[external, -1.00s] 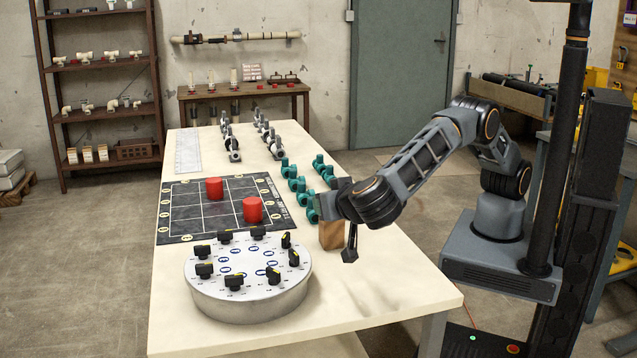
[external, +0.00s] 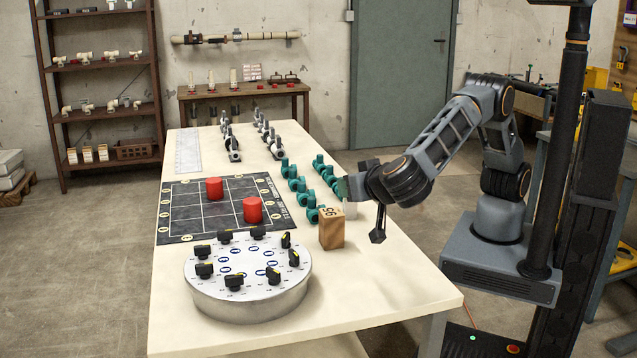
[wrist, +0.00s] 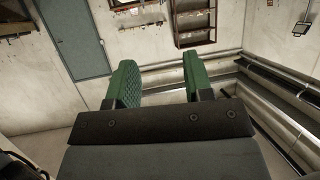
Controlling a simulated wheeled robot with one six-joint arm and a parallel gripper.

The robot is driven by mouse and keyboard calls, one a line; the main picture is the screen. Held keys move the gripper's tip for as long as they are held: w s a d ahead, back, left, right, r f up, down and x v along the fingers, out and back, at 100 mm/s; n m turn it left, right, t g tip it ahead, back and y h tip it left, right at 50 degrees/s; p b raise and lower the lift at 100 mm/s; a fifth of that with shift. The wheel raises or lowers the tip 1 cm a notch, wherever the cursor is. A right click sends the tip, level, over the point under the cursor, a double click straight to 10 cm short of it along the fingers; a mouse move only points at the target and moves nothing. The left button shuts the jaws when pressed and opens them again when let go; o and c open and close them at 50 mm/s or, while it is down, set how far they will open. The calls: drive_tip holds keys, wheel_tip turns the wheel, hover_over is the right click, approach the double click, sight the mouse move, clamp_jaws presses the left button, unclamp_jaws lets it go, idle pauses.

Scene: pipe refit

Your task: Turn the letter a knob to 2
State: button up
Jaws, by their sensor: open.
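A round silver dial plate (external: 247,308) stands on the near end of the table in the external view. Several black knobs with yellow marks ring its top, one of them at the front (external: 234,282). The blue letter labels inside the ring are too small to read, so I cannot tell which knob is letter a. My gripper (external: 345,187) is up and to the right of the plate, above the table's right edge, clear of the knobs. In the wrist view its two green fingers (wrist: 161,88) are apart with nothing between them. The knobs are out of the wrist view.
Teal valves (external: 300,185) line the table's right side. Two red cylinders (external: 252,210) stand on a black grid mat (external: 180,224). The table's near right corner is bare.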

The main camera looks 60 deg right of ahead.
drive_tip(key=shift+o, duration=1.4)
drive_tip(key=w+d+r+m+h, duration=0.1)
drive_tip(key=w+d+r, duration=0.2)
drive_tip(key=w+d, duration=0.1)
drive_tip(key=shift+w+d+b, duration=0.25)
drive_tip(key=shift+d+b, duration=0.05)
drive_tip(key=shift+d, duration=0.05)
drive_tip(key=w+d+r+t, duration=0.2)
drive_tip(key=w, duration=0.1)
drive_tip(key=shift+w+t, duration=0.1)
drive_tip(key=shift+t, duration=0.2)
drive_tip(key=w+a+r+n+t+y, duration=0.2)
drive_tip(key=w+r+n+t+y, duration=0.3)
drive_tip(key=y, duration=0.4)
drive_tip(key=n+g+y, duration=1.1)
drive_tip(key=n, duration=0.3)
approach(294, 252)
drive_tip(key=x, duration=1)
drive_tip(key=shift+f, duration=0.1)
